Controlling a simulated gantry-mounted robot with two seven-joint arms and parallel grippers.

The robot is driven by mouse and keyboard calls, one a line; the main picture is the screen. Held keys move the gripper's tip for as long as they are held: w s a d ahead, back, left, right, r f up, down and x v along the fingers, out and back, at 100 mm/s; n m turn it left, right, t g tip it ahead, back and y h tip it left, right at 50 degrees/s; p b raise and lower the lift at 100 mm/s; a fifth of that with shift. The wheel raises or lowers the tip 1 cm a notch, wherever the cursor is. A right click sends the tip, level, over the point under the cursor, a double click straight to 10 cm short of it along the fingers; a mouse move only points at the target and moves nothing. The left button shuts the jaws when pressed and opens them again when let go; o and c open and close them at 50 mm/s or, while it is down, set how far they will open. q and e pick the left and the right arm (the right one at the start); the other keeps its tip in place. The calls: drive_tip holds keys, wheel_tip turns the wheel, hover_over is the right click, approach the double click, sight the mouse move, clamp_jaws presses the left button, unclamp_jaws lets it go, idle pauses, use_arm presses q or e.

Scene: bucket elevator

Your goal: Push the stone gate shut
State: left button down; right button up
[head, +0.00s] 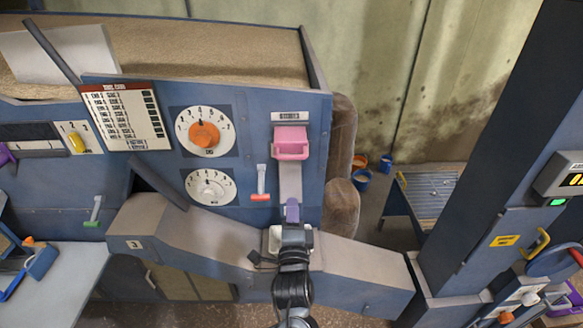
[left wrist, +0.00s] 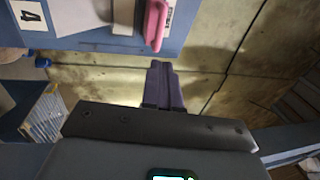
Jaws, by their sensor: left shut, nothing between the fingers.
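The stone gate is a pink block with a handle (head: 291,145) on the blue panel, under a small label plate. It sticks out from the panel above a pale chute (head: 290,180). My left gripper (head: 292,205), with purple fingers, is shut and empty. In the head view it shows just below the pink handle, over the lower end of the chute. In the left wrist view the shut fingers (left wrist: 163,72) are below the pink handle (left wrist: 155,25), with a visible gap between them. My right gripper is not in view.
A red-tipped lever (head: 261,185) is left of the chute. An orange dial (head: 204,134) and a white dial (head: 210,187) are further left. A grey sloping housing (head: 200,238) runs below the panel. A dark blue column (head: 480,150) stands at the right.

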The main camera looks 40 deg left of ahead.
sight(291, 158)
use_arm(q)
drive_tip(key=p+x, duration=0.2)
drive_tip(key=x, duration=1.1)
drive_tip(key=shift+w+a+r+p, duration=0.15)
drive_tip(key=shift+w+a+p, duration=0.1)
drive_tip(key=shift+p, duration=0.15)
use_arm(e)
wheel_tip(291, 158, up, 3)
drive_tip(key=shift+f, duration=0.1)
